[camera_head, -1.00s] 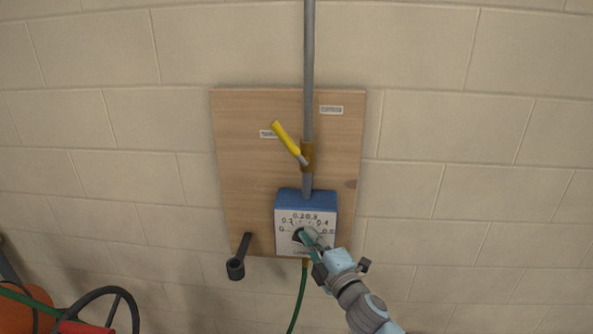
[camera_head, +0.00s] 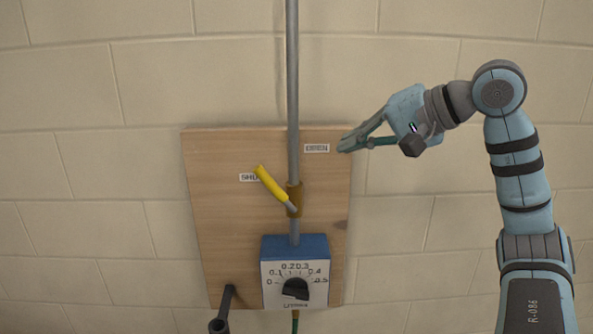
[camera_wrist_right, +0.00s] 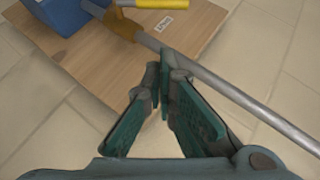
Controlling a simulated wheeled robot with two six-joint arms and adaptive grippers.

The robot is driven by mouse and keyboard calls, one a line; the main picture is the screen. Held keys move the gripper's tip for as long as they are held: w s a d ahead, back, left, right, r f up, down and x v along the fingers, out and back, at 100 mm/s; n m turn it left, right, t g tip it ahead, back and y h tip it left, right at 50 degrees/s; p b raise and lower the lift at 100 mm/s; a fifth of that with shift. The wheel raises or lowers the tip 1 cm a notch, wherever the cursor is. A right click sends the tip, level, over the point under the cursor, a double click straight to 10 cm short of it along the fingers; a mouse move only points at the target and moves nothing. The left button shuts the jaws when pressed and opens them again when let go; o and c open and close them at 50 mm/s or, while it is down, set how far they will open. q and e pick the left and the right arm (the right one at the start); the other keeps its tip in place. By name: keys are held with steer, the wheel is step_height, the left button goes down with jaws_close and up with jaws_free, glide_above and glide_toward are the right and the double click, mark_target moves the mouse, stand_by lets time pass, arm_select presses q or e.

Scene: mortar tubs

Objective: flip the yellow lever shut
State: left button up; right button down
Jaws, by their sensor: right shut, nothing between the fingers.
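The yellow lever (camera_head: 271,184) sits on a brass valve (camera_head: 294,198) on the grey vertical pipe (camera_head: 293,90). Its handle slants up and left, and its tip partly covers the SHUT label (camera_head: 247,177). The OPEN label (camera_head: 316,148) is right of the pipe. My right gripper (camera_head: 343,147) is shut and empty by the board's upper right edge, just right of the OPEN label and apart from the lever. In the right wrist view, the closed fingertips (camera_wrist_right: 164,68) appear near the pipe, with the lever (camera_wrist_right: 160,3) at the top edge. My left gripper is out of view.
A wooden board (camera_head: 215,220) on the block wall carries everything. Below the valve is a blue box (camera_head: 295,247) with a numbered dial and black knob (camera_head: 296,289). A dark bracket (camera_head: 226,305) sticks out at lower left.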

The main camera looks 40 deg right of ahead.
mark_target(276, 186)
steer(key=x, duration=0.4)
steer(key=a+x, duration=0.1)
steer(key=x, duration=0.4)
steer(key=p+x, duration=0.1)
steer(key=x, duration=0.4)
steer(key=shift+s+a+f, duration=0.25)
steer(key=shift+s+a, duration=0.1)
steer(key=shift+s, duration=0.05)
steer(key=shift+w+a+f, duration=0.25)
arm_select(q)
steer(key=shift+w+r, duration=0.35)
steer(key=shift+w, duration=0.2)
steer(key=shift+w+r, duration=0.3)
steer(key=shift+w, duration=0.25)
arm_select(e)
steer(key=shift+s+d, duration=0.1)
steer(key=shift+s, duration=0.05)
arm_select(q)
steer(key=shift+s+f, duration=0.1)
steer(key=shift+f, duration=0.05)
